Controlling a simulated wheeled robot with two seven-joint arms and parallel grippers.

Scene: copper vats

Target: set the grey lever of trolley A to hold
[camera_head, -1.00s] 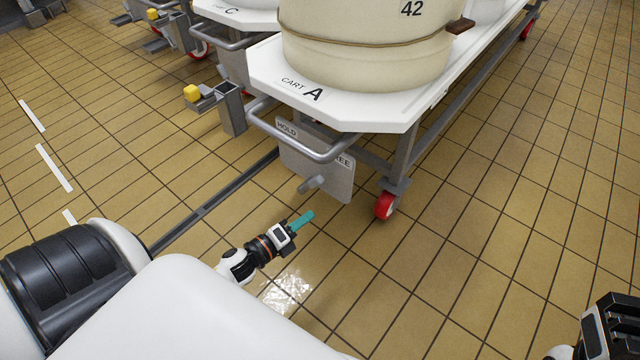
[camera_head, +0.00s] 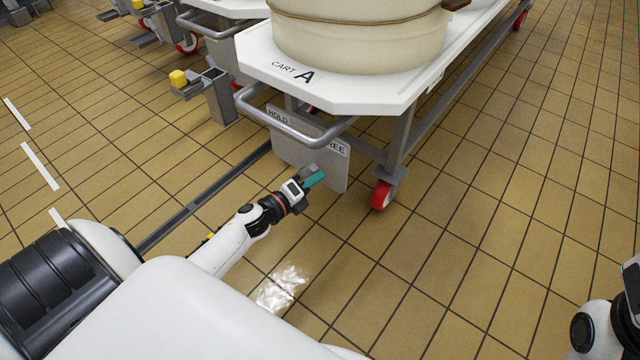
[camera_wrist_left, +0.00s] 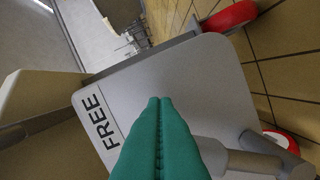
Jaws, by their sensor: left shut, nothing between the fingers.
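Trolley A (camera_head: 340,88) has a grey plate (camera_head: 290,152) under its front end, marked HOLD on the left and FREE on the right. The grey lever (camera_head: 309,169) sticks out from the lower middle of this plate, partly hidden by my left gripper. My left gripper (camera_head: 316,179) is shut and empty, its teal fingertips in front of the plate, close beside the lever. In the left wrist view the shut fingers (camera_wrist_left: 160,125) lie between the FREE label (camera_wrist_left: 100,124) and the grey lever (camera_wrist_left: 245,162). I cannot tell if they touch it. My right gripper is mostly cut off at the right edge.
A tubular handle (camera_head: 295,130) of the trolley runs above the plate. A red caster (camera_head: 382,195) stands right of it. A post with a yellow knob (camera_head: 178,78) stands to the left. A dark floor rail (camera_head: 200,200) leads toward the plate. Floor at right is clear.

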